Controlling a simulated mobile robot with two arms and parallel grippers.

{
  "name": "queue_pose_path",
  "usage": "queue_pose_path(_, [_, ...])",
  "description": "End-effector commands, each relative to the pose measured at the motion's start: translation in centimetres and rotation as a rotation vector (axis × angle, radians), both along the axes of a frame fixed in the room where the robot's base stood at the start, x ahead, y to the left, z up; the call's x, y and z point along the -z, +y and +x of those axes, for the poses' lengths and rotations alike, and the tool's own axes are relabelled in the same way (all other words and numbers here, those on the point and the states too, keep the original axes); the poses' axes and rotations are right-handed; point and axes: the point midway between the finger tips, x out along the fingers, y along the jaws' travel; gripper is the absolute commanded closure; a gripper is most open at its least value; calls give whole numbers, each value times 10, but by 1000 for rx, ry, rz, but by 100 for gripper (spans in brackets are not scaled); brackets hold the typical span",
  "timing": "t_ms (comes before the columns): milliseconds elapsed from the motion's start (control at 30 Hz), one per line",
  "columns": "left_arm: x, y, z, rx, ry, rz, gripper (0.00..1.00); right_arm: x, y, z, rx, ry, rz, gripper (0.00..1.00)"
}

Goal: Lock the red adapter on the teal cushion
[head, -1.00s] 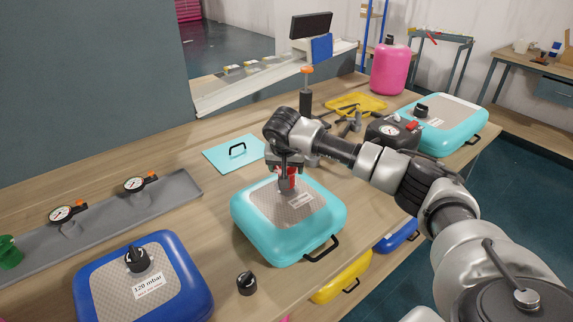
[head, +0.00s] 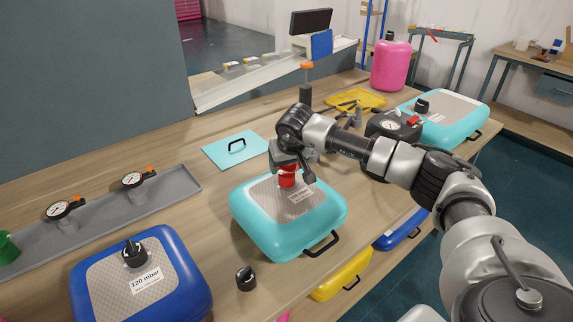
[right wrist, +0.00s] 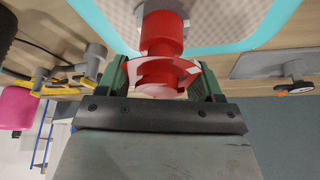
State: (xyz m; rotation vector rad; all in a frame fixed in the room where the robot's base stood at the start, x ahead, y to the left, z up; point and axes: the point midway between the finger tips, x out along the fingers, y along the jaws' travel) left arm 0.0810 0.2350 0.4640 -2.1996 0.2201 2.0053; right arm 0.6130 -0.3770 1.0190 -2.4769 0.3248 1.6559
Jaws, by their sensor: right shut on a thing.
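The teal cushion (head: 262,226) lies on the bench in the middle of the head view, with a grey textured top, a white label and a black handle. The red adapter (head: 288,177) stands at the cushion's far part. My right gripper (head: 290,168) is above it and shut on it. In the right wrist view the fingers (right wrist: 163,80) sit on both sides of the adapter (right wrist: 162,40), whose lower end meets a grey fitting on the cushion (right wrist: 205,48). Whether it is seated there cannot be told. My left gripper is not in view.
A blue cushion (head: 185,270) marked 120 mbar and a loose black cap (head: 246,278) are at the front left. A grey tray (head: 100,222) holds two gauges.

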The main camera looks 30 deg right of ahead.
Motion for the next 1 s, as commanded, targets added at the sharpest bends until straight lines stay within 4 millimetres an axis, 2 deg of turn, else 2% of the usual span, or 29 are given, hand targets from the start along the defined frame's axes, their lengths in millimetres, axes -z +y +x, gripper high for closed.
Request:
queue_pose_path(300, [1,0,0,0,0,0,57,0,0,0,-26,0,1,58])
queue_pose_path(700, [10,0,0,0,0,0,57,0,0,0,-433,-1,2,58])
queue_pose_path(967, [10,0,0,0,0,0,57,-1,0,0,-464,-2,-1,58])
queue_pose_path(1000, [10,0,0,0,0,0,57,-1,0,0,-463,-2,-1,31])
